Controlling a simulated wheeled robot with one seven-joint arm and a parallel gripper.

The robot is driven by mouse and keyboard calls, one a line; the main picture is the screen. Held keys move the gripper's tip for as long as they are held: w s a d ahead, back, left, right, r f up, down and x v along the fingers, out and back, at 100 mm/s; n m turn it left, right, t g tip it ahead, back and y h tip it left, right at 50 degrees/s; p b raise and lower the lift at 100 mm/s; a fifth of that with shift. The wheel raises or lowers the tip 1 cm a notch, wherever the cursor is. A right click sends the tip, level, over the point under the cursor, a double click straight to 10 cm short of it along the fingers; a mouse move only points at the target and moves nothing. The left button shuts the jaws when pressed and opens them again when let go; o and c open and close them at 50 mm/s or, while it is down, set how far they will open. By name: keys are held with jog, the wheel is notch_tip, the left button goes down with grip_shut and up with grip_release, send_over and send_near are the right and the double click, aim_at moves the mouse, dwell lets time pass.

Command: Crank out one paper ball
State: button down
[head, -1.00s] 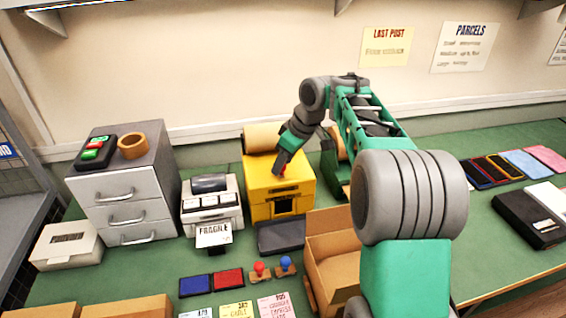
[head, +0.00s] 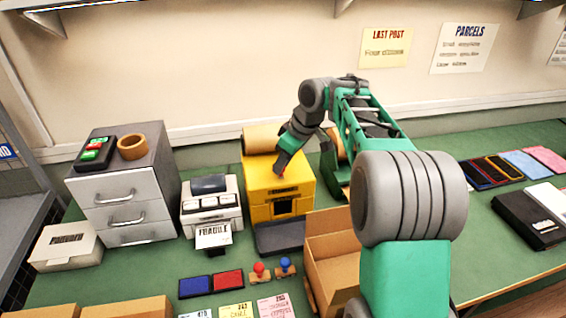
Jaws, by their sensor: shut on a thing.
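A yellow box-shaped machine (head: 263,200) with a paper roll (head: 261,140) at its top back stands on the green bench. A dark opening (head: 285,206) shows in its front, and a dark tray (head: 279,237) lies below it. My gripper (head: 282,173) points down at the machine's top and is shut on a small red knob, of which only a sliver shows. The rest of the crank is hidden by the fingers. I see no paper ball in the tray.
A label printer (head: 211,201) stands left of the machine, beside a grey drawer cabinet (head: 123,186). An open cardboard box (head: 333,250) is close on the right. Ink pads and two stamps (head: 285,265) lie in front. The right side of the bench holds several flat items.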

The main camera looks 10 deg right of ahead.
jog(key=shift+f, duration=0.1)
